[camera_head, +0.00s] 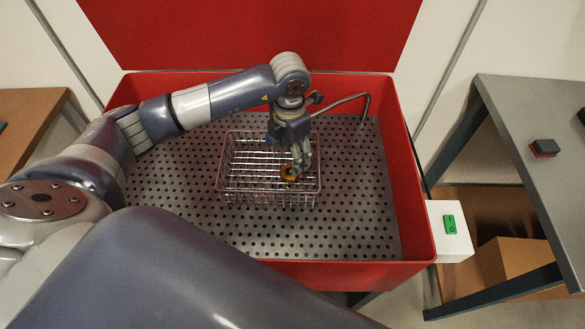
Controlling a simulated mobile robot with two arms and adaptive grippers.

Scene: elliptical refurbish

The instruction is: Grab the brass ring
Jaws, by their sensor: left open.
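The brass ring (287,174) lies in a wire basket (232,190), right of the basket's middle. The basket stands on the perforated metal floor of a red basin. My left gripper (297,173) points down into the basket from above, its fingers open at the ring. The fingers cover part of the ring, and I cannot tell whether they touch it. My right gripper is not in view.
The red basin (408,200) has raised walls around the basket. A thin bent metal pipe (345,98) rises at the back right. A white box with a green switch (450,224) is on the right side. A grey table (535,110) stands at the right. The perforated floor (340,230) around the basket is clear.

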